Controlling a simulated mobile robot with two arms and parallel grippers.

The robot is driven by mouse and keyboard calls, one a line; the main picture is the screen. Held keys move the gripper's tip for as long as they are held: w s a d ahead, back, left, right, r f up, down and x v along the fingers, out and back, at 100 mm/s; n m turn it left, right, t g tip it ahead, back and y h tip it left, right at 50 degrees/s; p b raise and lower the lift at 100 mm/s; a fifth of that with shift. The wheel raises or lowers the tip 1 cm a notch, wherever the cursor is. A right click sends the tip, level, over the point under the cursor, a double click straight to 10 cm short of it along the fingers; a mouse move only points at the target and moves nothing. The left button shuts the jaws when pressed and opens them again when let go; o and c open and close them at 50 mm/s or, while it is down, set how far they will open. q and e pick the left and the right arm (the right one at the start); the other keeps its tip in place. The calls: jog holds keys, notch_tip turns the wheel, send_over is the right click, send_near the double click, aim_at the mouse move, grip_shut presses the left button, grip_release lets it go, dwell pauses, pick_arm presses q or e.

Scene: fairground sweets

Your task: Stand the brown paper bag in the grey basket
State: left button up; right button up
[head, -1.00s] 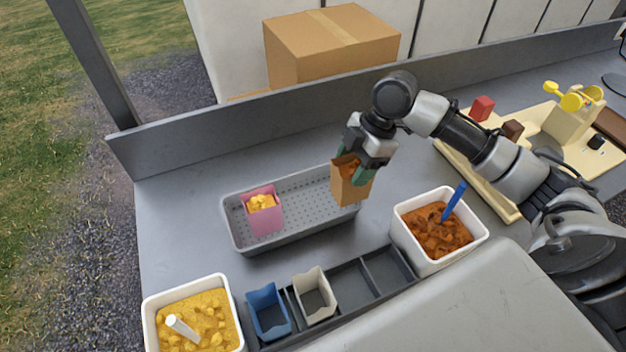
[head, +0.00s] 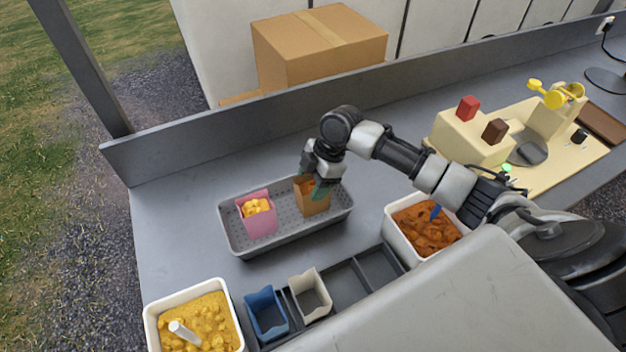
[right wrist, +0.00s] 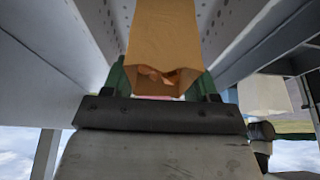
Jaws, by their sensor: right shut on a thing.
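The brown paper bag (head: 313,201), with reddish-brown pieces inside, is upright in the right part of the grey basket (head: 238,245). My right gripper (head: 319,187) is shut on its upper part from above. In the right wrist view the bag (right wrist: 163,35) sits between the green fingers, with the perforated basket wall (right wrist: 222,25) close by. I cannot tell whether the bag's base touches the basket floor. A pink bag (head: 259,222) with yellow pieces stands in the left part of the basket. My left gripper is not in view.
A white tub of reddish-brown pieces (head: 391,236) is right of the basket. A yellow-filled tub (head: 154,318) is front left. A divided rack (head: 343,286) holds a blue bag (head: 267,313) and a cream bag (head: 311,294). A cardboard box (head: 318,45) is behind the counter.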

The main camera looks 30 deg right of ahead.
jog(key=shift+f, duration=0.1)
jog(key=o, duration=1.1)
jog(key=b+v, duration=0.2)
jog(key=v, duration=1)
